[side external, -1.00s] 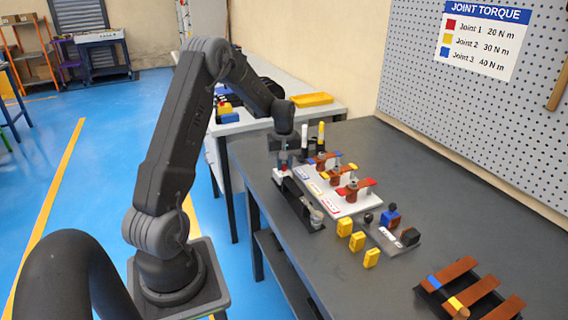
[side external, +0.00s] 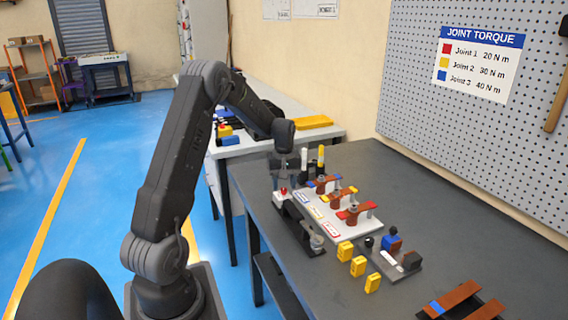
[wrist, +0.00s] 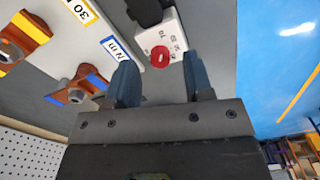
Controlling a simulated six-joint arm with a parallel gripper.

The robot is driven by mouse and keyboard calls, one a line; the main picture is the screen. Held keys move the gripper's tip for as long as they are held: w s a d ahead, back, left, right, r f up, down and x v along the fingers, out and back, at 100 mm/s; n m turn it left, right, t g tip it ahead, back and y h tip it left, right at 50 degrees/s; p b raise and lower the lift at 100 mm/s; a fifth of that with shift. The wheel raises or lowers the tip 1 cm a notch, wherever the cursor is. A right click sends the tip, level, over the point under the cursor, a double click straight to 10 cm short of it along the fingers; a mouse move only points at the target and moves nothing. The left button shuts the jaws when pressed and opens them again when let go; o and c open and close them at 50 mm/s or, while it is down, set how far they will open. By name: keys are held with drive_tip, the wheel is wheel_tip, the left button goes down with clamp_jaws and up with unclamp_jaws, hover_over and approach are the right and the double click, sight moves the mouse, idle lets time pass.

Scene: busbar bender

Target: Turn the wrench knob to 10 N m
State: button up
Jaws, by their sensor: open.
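The red knob (wrist: 160,56) is on a white block with small dark markings (wrist: 158,36), at the end of the black wrench unit (side external: 301,232). Its setting is too small to read. In the side external view the red knob (side external: 283,191) is just below my gripper (side external: 284,175). My gripper is open and empty. In the wrist view its two fingers (wrist: 160,78) are spread, with the knob between and beyond their tips. They appear apart from the knob.
A white board with copper joints (side external: 337,208) stands right beside the wrench. Several yellow blocks (side external: 358,266) and a small grey stand (side external: 390,262) are nearer. Two dark and light upright pens (side external: 304,159) stand behind. A torque chart (side external: 478,62) hangs on the pegboard.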

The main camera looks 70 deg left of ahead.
sight(284, 188)
wheel_tip(284, 188, up, 12)
drive_tip(key=shift+r, duration=0.2)
idle(0.4)
drive_tip(key=d+r+m+t, duration=0.1)
drive_tip(key=d+r+m, duration=0.35)
drive_tip(key=d, duration=0.65)
drive_tip(key=s+d+m+t, duration=0.2)
drive_tip(key=s+d+m, duration=0.3)
drive_tip(key=s+d, duration=0.3)
drive_tip(key=s+d+m+t, duration=0.2)
drive_tip(key=s+d+m, duration=0.3)
drive_tip(key=d, duration=0.9)
drive_tip(key=s, duration=0.3)
drive_tip(key=shift+s+r+m+t, duration=0.3)
drive_tip(key=shift+r+m, duration=0.05)
drive_tip(key=shift+r, duration=0.05)
